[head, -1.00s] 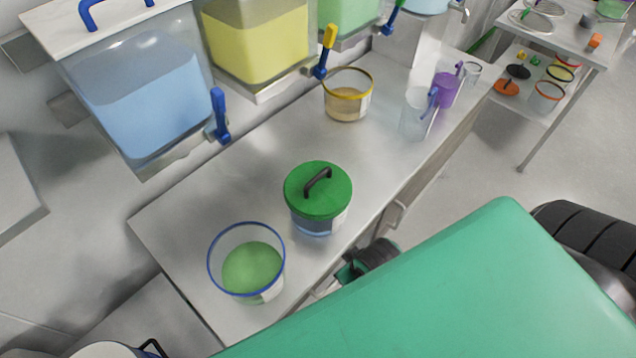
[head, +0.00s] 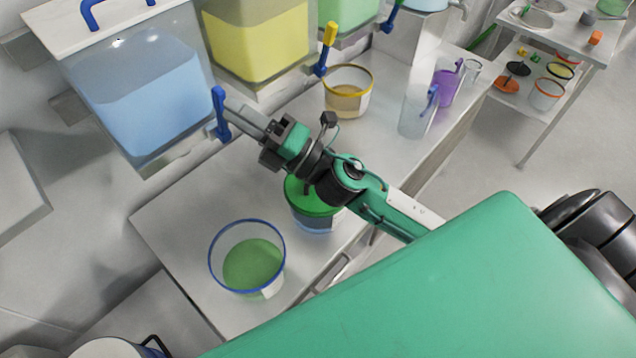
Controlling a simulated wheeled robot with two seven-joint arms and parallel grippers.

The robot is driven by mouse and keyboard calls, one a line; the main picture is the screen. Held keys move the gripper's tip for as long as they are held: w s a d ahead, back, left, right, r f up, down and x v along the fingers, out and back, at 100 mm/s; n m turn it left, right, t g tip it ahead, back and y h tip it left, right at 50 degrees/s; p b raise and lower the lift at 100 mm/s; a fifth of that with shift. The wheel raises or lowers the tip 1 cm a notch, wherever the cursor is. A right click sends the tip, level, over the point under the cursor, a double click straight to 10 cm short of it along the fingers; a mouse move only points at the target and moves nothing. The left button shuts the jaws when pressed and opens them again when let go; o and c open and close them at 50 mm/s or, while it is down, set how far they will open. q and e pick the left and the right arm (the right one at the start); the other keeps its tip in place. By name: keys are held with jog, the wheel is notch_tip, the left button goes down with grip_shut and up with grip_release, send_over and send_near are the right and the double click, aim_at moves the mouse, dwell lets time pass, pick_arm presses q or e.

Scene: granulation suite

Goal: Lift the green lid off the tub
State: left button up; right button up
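The green lid (head: 312,204) sits on a tub with blue contents (head: 318,225) on the steel bench. My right arm crosses in front, hiding much of the lid, including most of its dark handle. My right gripper (head: 240,116) is beyond the lid, above the bench, pointing to the upper left near the blue tap of the blue hopper. Its grey fingers overlap from this angle, so I cannot tell whether they are open or shut. I see nothing held in them. My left gripper is not in view.
An open blue-rimmed tub of green powder (head: 252,266) stands near the lidded tub. A yellow-rimmed tub (head: 347,92), a clear jug (head: 415,114) and a purple jug (head: 447,88) stand farther back. A blue hopper (head: 140,95) and a yellow hopper (head: 258,42) overhang the bench.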

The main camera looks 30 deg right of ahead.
jog(key=s+a+n+g+y, duration=0.45)
jog(key=n+g, duration=0.35)
jog(key=n, duration=0.4)
jog(key=n+g+h+p, duration=0.3)
jog(key=n+g+h, duration=0.5)
jog(key=n+h, duration=0.95)
send_over(303, 195)
jog(key=d, duration=0.5)
jog(key=shift+m+h, duration=0.65)
jog(key=shift+h, duration=0.15)
notch_tip(303, 195, down, 22)
jog(key=shift+a+f, duration=0.1)
jog(key=shift+a, duration=0.05)
jog(key=shift+w+f, duration=0.1)
jog(key=shift+f, duration=0.2)
jog(key=shift+w+f+p, duration=0.1)
jog(key=shift+f+p, duration=0.3)
jog(key=shift+p, duration=0.25)
jog(key=f, duration=0.1)
jog(key=f+p, duration=0.2)
jog(key=f, duration=0.1)
jog(key=shift+w, duration=0.35)
jog(key=shift+f, duration=0.2)
grip_shut()
